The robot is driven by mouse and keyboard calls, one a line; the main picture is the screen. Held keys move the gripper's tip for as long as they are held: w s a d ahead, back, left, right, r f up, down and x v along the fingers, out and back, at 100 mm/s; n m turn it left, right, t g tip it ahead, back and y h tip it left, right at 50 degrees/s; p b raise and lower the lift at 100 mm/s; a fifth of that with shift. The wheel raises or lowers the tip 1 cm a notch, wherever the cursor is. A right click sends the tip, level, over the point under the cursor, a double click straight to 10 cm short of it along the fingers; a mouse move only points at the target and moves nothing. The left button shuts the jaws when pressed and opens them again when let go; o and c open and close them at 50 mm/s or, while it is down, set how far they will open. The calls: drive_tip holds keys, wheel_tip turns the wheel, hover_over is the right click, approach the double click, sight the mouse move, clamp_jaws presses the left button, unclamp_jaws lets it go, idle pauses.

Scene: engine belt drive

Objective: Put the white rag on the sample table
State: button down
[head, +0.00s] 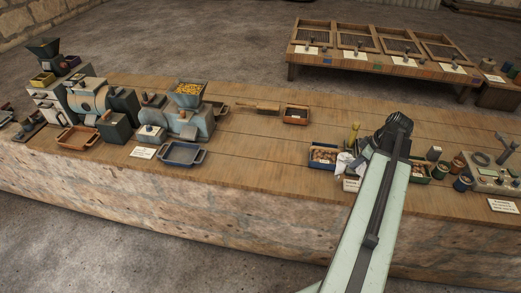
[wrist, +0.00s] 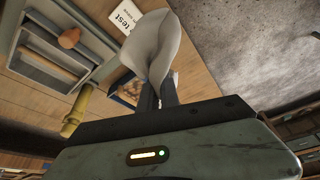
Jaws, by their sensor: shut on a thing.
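The white rag (wrist: 153,45) hangs in folds from my gripper (wrist: 158,92), whose dark fingers are shut on it. In the head view the rag (head: 343,161) shows as a small pale shape above the front edge of the long wooden bench, beside a box of small brown pieces (head: 323,153). My gripper (head: 362,162) is partly hidden there by my arm. A low wooden table (head: 380,65) with several framed trays and white cards stands behind the bench; I cannot tell whether it is the sample table.
The long bench (head: 260,146) has free room in its middle. Machines and a blue tray (head: 182,153) stand on its left; several spools and a plate of parts are on its right. A yellow post (head: 353,134) rises close to my gripper, also seen in the wrist view (wrist: 75,112).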

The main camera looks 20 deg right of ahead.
drive_tip(key=w+a, duration=0.8)
drive_tip(key=w, duration=0.3)
drive_tip(key=w+a, duration=0.7)
drive_tip(key=w, duration=0.4)
drive_tip(key=w+a+b, duration=0.1)
drive_tip(key=w+a, duration=0.7)
drive_tip(key=w, duration=0.4)
drive_tip(key=shift+a+f, duration=0.35)
drive_tip(key=shift+f, duration=0.05)
